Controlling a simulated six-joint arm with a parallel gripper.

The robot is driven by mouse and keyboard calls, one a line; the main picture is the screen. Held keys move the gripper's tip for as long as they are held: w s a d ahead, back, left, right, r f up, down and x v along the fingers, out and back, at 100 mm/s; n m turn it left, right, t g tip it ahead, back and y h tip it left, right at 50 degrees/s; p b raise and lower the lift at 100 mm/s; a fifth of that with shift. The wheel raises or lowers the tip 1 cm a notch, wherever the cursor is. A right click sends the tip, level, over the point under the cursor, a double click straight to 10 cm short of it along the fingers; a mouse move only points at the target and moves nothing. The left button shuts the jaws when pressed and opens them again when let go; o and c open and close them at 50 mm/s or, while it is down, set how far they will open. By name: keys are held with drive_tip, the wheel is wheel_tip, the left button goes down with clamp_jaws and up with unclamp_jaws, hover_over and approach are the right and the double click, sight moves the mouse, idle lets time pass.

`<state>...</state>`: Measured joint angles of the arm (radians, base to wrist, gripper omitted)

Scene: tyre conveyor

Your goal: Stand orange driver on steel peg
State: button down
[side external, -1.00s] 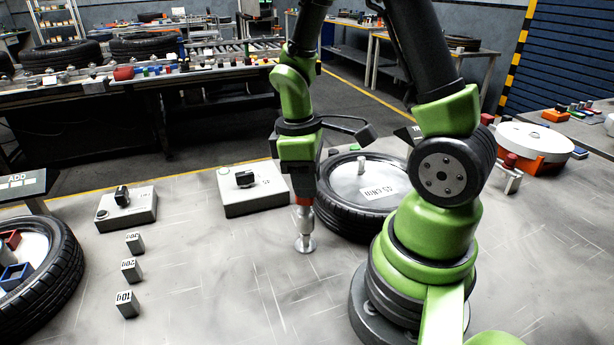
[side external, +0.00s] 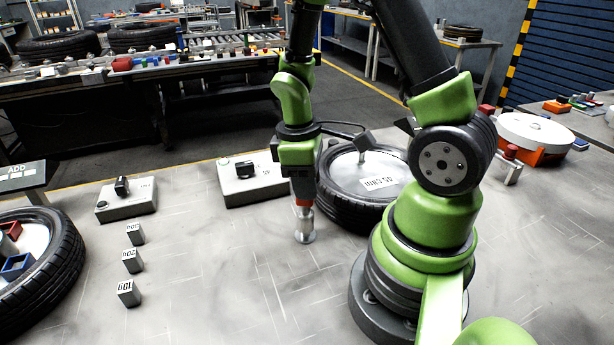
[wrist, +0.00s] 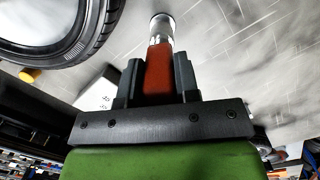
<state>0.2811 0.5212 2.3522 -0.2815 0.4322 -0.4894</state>
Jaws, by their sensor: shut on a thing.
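The orange driver (wrist: 158,70) is upright between the two dark fingers of my gripper (wrist: 158,78), which is shut on its orange handle. Its silver lower end (side external: 304,222) points down over the steel peg's round base (side external: 305,239). The narrow peg stem is hidden from the side, so the driver's end appears to surround it. I cannot tell whether the driver is fully seated. In the wrist view, the bright silver end and base (wrist: 162,19) line up beyond the handle.
A tyre with a grey disc (side external: 362,179) lies close to the right of my gripper. Two grey boxes with black knobs (side external: 127,203) (side external: 250,186) stand behind left. Several labelled weights (side external: 129,293) stand at left, near another tyre (side external: 62,258). The front middle table is clear.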

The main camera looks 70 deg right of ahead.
drive_tip(key=shift+f, duration=0.75)
drive_tip(key=c, duration=0.8)
unclamp_jaws()
drive_tip(key=shift+r, duration=0.1)
drive_tip(key=r, duration=0.5)
drive_tip(key=w+r, duration=0.1)
drive_tip(key=r, duration=0.2)
drive_tip(key=shift+a+r, duration=0.15)
drive_tip(key=shift+r, duration=0.15)
drive_tip(key=shift+a+r, duration=0.1)
drive_tip(key=shift+r, duration=0.55)
drive_tip(key=s+a+r+m+t, duration=0.2)
drive_tip(key=a+r+t, duration=0.1)
drive_tip(key=r, duration=0.1)
drive_tip(key=s+a+r+m+t+y, duration=0.1)
drive_tip(key=s+a+r+m+t, duration=0.1)
drive_tip(key=a+r, duration=0.1)
drive_tip(key=s+a+r+m+t+y, duration=0.1)
drive_tip(key=s+a+r+m+t, duration=0.1)
drive_tip(key=a+r+m+t, duration=0.1)
drive_tip(key=shift+s+r+t, duration=0.3)
drive_tip(key=shift+r, duration=0.55)
